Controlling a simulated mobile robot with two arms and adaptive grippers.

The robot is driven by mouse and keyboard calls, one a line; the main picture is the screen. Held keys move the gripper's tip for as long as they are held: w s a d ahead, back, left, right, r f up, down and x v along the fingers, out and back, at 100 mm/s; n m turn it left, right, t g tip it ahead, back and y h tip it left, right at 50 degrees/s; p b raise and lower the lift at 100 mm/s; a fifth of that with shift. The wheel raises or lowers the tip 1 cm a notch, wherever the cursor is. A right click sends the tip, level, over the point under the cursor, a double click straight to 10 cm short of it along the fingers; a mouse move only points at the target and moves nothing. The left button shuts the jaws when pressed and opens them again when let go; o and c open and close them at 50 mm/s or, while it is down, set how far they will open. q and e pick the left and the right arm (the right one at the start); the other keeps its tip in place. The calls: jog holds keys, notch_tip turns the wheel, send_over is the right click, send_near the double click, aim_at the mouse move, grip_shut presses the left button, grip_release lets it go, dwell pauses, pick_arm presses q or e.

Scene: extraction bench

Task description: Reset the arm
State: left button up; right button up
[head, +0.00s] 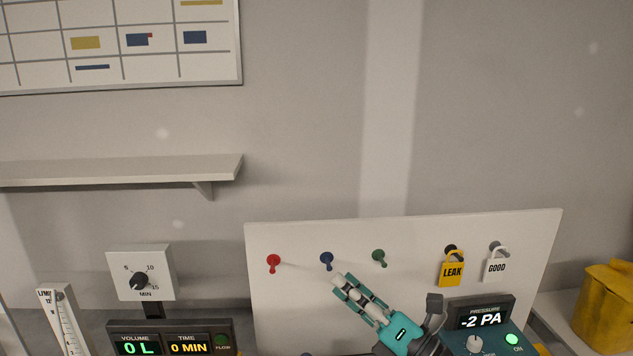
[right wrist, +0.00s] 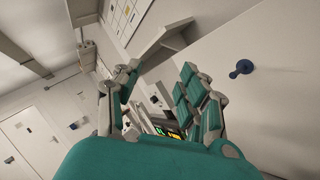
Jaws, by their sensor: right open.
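My right gripper (head: 343,284) is teal and grey and reaches up and left in front of the white peg board (head: 300,312). It also shows in the right wrist view (right wrist: 158,84), with its fingers apart and nothing between them. Its tips appear just below the blue peg (head: 327,259) in the head view; the gap to the board cannot be told. The blue peg also shows in the right wrist view (right wrist: 241,68), to the right of the fingers. My left gripper is not in view.
A red peg (head: 273,261) and a green peg (head: 379,256) stick out of the board. A yellow LEAK padlock (head: 452,271) and a white GOOD padlock (head: 496,267) hang there. A pressure unit (head: 486,317) reads -2 PA. Volume and time displays (head: 170,340) are at lower left, below a wall shelf (head: 120,171).

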jog(key=s+d+f+m+h, duration=0.2)
jog(key=d+f+m+h, duration=0.6)
jog(key=m, duration=0.5)
jog(key=s+d+f+m+h, duration=0.3)
jog(key=d+f+m+h, duration=0.2)
jog(key=f+m+h, duration=0.55)
jog(key=s+d+f+m+g+y, duration=0.1)
jog(key=s+f+m+g, duration=0.5)
jog(key=s, duration=0.6)
jog(key=s+d+f+m+g+y, duration=0.1)
jog(key=s+f+m+g, duration=0.5)
jog(key=s, duration=0.6)
notch_tip(320, 180, down, 30)
jog(key=n+b, duration=0.2)
jog(key=b, duration=0.3)
jog(key=s+d+f+b, duration=0.1)
jog(key=s+f+b, duration=0.1)
jog(key=s+f, duration=0.7)
jog(key=s+d+f+g+b, duration=0.1)
jog(key=s+d+f+b, duration=0.1)
jog(key=s+f, duration=0.6)
notch_tip(320, 180, down, 7)
jog(key=shift+s+d+r+b, duration=0.15)
jog(key=shift+s+r+b, duration=0.05)
jog(key=shift+s+b, duration=0.25)
